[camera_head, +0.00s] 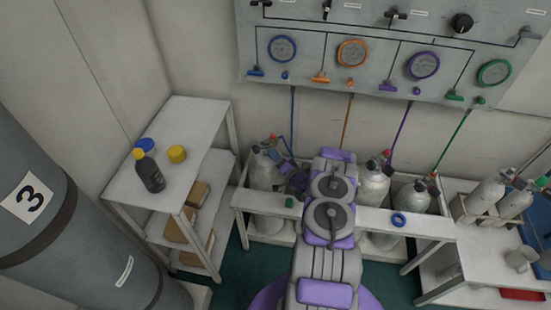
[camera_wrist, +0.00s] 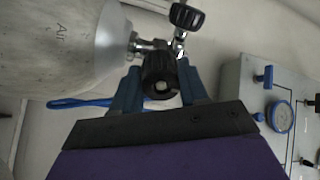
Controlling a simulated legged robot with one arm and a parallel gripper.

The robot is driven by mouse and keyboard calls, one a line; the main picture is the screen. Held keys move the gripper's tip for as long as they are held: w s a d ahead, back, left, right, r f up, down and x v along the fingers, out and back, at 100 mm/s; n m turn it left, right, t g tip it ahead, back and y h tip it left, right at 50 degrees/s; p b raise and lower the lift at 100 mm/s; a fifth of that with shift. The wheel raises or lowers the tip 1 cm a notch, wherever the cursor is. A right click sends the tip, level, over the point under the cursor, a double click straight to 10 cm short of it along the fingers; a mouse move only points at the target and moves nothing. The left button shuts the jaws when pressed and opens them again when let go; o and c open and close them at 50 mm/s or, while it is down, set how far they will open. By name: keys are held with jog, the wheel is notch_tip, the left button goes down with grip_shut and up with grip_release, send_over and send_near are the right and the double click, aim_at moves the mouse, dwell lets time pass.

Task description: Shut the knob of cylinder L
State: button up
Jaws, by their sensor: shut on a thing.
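The leftmost grey cylinder (camera_head: 264,172) stands in the white rack, below the panel's blue hose; I take it as cylinder L, though I read no L on it. In the wrist view this cylinder (camera_wrist: 65,45) lies across the upper left with "Air" printed on it. Its black ribbed knob (camera_wrist: 161,76) sits between the two blue fingers of my gripper (camera_wrist: 160,88), which is shut on it. A second black knob (camera_wrist: 186,16) shows just above on the valve fittings. In the head view my gripper (camera_head: 274,152) is at the cylinder's top; its fingertips are hard to make out.
More cylinders (camera_head: 373,185) stand to the right in the rack. The gauge panel (camera_head: 318,80) hangs behind. A shelf (camera_head: 190,120) with a dark bottle (camera_head: 150,174) stands left.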

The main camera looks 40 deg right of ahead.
jog(key=m, duration=0.4)
jog(key=shift+s+d+f+m+b, duration=0.1)
jog(key=shift+d+m+b, duration=0.05)
jog(key=shift+m+b, duration=0.25)
jog(key=m, duration=0.4)
jog(key=shift+f+m+h+b, duration=0.1)
jog(key=shift+m+h+b, duration=0.2)
jog(key=shift+m+h, duration=0.1)
jog(key=m, duration=0.5)
jog(key=shift+s+a+f+m+g+b, duration=0.1)
jog(key=shift+m+g+b, duration=0.1)
jog(key=shift+m, duration=0.8)
jog(key=shift+a+f+m+g+b, duration=0.1)
jog(key=shift+m+b, duration=0.1)
jog(key=shift+m, duration=0.8)
jog(key=o, duration=0.8)
jog(key=shift+f, duration=0.1)
jog(key=shift+o, duration=1.3)
jog(key=shift+d, duration=0.15)
jog(key=shift+r, duration=0.2)
